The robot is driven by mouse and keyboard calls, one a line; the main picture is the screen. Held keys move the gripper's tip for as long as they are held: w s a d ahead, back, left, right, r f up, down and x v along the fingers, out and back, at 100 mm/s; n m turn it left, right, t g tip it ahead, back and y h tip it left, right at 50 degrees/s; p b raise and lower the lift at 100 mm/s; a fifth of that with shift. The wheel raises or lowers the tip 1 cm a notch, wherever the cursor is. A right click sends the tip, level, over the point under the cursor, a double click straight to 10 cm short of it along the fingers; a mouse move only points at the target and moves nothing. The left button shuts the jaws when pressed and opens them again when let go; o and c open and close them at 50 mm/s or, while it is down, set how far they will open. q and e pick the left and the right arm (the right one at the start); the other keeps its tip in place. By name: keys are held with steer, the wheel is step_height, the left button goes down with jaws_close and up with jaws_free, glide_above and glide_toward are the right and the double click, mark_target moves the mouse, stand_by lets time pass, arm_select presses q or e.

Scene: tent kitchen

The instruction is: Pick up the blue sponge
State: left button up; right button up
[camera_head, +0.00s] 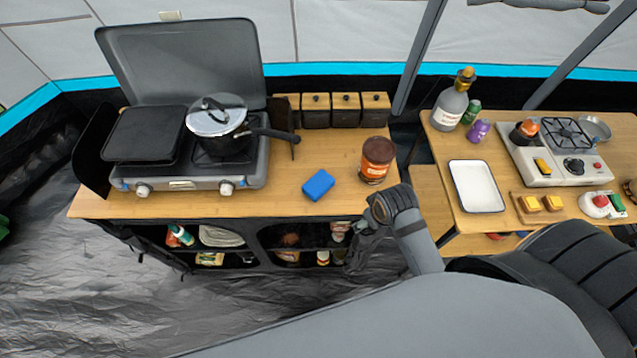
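The blue sponge (318,185) lies flat on the wooden counter (255,205), near its front edge, between the stove and a brown jar. My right gripper (356,262) hangs below and to the right of the sponge, in front of the counter's front edge and apart from the sponge. Its fingers are dark against the dark shelves, and whether they are open or shut is unclear. My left gripper is out of view.
A brown jar (377,160) stands right of the sponge. A camp stove (190,180) with a lidded pot (217,120) is at left, its handle reaching right. Several canisters (345,110) line the back. A second table (520,222) is at right. Counter around the sponge is clear.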

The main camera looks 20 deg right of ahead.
step_height(320, 180, up, 3)
steer(key=w+n, duration=0.2)
steer(key=n, duration=0.1)
step_height(320, 180, up, 6)
steer(key=n+g+y, duration=0.1)
steer(key=n+g, duration=0.2)
steer(key=n, duration=1.5)
glide_above(321, 181)
step_height(321, 181, down, 8)
steer(key=b, duration=0.7)
steer(key=shift+r, duration=0.25)
steer(key=shift+s+d, duration=0.1)
step_height(321, 181, down, 5)
steer(key=shift+r, duration=0.1)
steer(key=c, duration=0.9)
